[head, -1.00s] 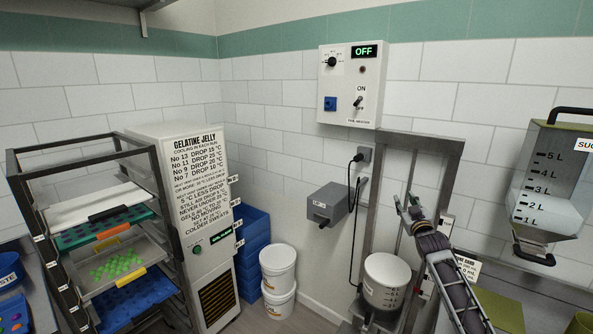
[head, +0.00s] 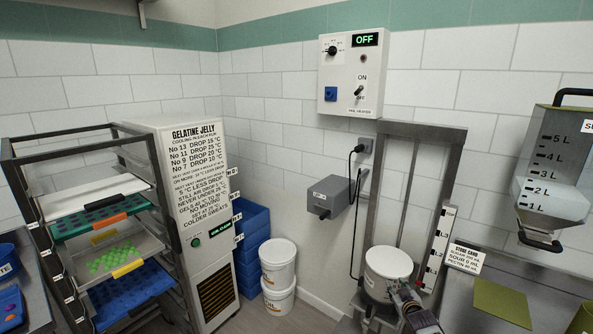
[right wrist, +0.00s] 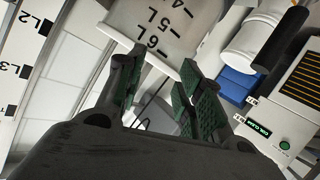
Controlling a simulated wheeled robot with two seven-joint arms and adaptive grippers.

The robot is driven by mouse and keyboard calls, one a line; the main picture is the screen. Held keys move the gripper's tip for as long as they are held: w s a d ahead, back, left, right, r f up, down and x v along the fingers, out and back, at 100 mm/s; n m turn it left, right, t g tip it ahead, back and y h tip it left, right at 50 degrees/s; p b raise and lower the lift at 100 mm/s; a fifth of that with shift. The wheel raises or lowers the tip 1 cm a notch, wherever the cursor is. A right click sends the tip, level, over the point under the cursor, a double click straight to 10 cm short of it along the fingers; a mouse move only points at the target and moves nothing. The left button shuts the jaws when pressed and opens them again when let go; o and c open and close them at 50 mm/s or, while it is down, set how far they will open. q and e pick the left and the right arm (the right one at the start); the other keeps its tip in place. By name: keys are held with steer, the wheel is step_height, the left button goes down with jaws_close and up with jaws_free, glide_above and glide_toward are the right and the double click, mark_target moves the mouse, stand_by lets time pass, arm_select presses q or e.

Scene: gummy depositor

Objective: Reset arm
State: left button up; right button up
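My right gripper (head: 402,292) is low in the head view, in front of the white lidded pot (head: 388,264) on the metal stand. In the right wrist view its two green-padded fingers (right wrist: 160,88) stand apart with nothing between them. Past the fingertips a white surface with litre marks (right wrist: 150,25) shows; I cannot tell whether they touch it. My left gripper is in neither current view.
The control box (head: 352,70) on the wall reads OFF. A tray rack (head: 100,225) and the gelatine machine (head: 190,215) stand at left. White buckets (head: 278,265) are on the floor. A litre-marked hopper (head: 550,175) and a counter (head: 520,275) are at right.

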steer(key=s+a+f+g+b, duration=0.1)
steer(key=s+f+g+b, duration=0.1)
steer(key=s+f, duration=0.95)
steer(key=s+a+f+g+b, duration=0.1)
steer(key=s+f+g+b, duration=0.1)
steer(key=s+f, duration=0.9)
steer(key=s+a+f+g+b, duration=0.1)
steer(key=s+f+g+b, duration=0.35)
steer(key=f, duration=1.15)
steer(key=s+a+f+g, duration=0.1)
steer(key=s+f, duration=0.5)
steer(key=s, duration=0.7)
steer(key=s+a+f+g+b, duration=0.1)
steer(key=s+f, duration=0.6)
steer(key=s, duration=0.6)
steer(key=s+a+f+g, duration=0.1)
steer(key=s+f, duration=0.5)
steer(key=s, duration=0.7)
steer(key=shift+s+f+g+b, duration=0.2)
steer(key=shift+s+g+b, duration=0.2)
steer(key=shift+g, duration=0.15)
steer(key=shift+w+d, duration=0.1)
